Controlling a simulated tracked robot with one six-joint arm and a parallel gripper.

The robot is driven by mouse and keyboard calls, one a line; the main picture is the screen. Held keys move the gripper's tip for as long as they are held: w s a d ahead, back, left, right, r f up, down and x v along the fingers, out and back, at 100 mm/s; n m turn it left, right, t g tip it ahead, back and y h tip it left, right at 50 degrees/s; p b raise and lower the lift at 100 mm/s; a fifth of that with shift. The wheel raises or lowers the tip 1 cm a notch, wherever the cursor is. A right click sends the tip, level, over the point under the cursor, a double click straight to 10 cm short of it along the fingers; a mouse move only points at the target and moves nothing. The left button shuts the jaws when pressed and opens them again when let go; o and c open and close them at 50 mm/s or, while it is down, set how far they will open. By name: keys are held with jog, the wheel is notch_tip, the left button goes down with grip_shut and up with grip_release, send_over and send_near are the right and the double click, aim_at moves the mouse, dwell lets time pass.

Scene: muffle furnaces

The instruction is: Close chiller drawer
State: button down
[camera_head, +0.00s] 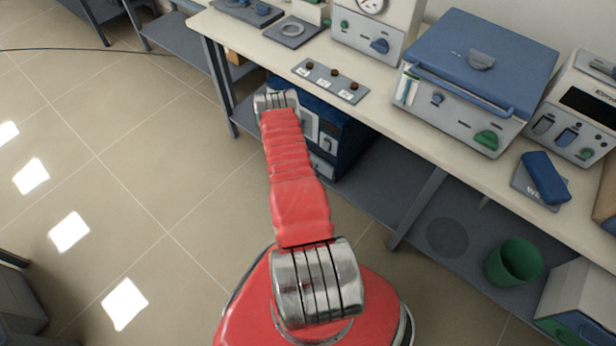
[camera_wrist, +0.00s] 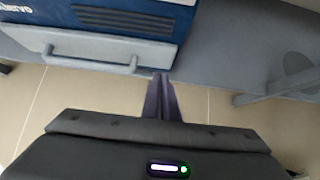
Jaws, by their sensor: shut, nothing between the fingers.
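The chiller is a blue cabinet (camera_head: 345,140) with pale front panels, low under the bench and partly behind my arm in the head view. In the wrist view its blue body (camera_wrist: 110,18) has a dark vent and part of a white label. Below it is a grey drawer front (camera_wrist: 85,47) with a light bar handle (camera_wrist: 92,64). I cannot tell how far the drawer stands out. My gripper (camera_wrist: 161,78) is shut and empty, its fingertips just right of the handle's right end. Whether they touch the drawer is unclear. In the head view my fingers are hidden.
The bench (camera_head: 390,115) carries a blue-lidded furnace (camera_head: 480,60) and other instruments. Its grey lower shelf (camera_head: 395,190) runs right of the chiller, with a green bin (camera_head: 513,262) on it. A slanted support stands between them. The tiled floor (camera_head: 130,150) on the left is mostly clear.

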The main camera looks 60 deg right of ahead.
jog(key=v, duration=0.6)
jog(key=shift+a, duration=0.15)
jog(key=shift+s+r, duration=0.1)
dwell(0.4)
